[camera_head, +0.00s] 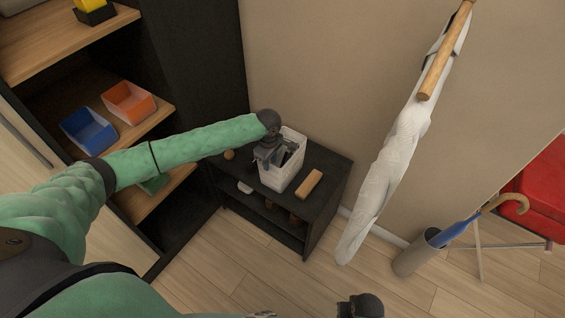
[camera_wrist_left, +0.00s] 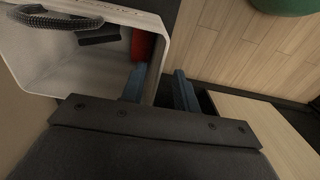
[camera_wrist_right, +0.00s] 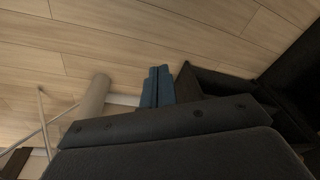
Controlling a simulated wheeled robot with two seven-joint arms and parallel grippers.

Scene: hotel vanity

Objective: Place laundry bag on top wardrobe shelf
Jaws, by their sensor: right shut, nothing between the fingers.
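A white open-topped container (camera_head: 276,179) with a dark handle stands upright on the low black cabinet; it seems to be the laundry bag. In the left wrist view, a red thing and a dark thing show inside it. My left gripper (camera_head: 272,155) is at its rim. In the left wrist view, the blue fingers (camera_wrist_left: 160,90) are apart, one on each side of the wall, with a gap on the outer side. My right gripper (camera_wrist_right: 158,86) is shut and empty above the floor. The wardrobe's highest visible shelf (camera_head: 62,45) is at the upper left.
A yellow thing in a dark tray (camera_head: 93,10) sits on that shelf. Blue (camera_head: 88,132) and orange (camera_head: 129,103) bins fill the shelf below. A brown block (camera_head: 309,184) lies beside the container. White cloth (camera_head: 397,160) hangs right, near an umbrella stand (camera_head: 417,254).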

